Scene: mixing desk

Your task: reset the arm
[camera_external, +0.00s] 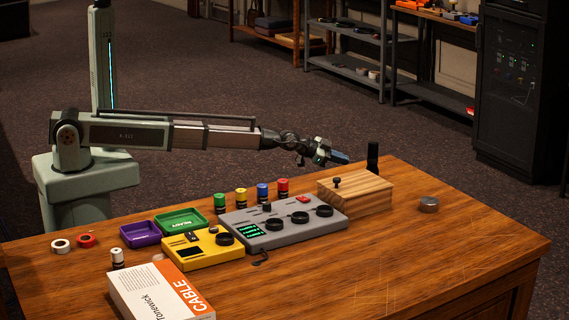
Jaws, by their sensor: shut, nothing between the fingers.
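My gripper (340,158) is at the end of my outstretched arm, above the back edge of the wooden desk (400,255). It points right and slightly down. It is shut and empty, behind and above the wooden box (355,194) with a small black knob on top. It appears apart from the box. The fingertips are small and dark in this view.
A grey mixing console (285,222) and a yellow unit (203,248) sit mid-desk, with several coloured cylinders (241,198) behind. Purple (140,233) and green (181,221) trays, tape rolls (61,246) and a cable box (160,292) lie left. A metal puck (429,204) lies right. The front right is clear.

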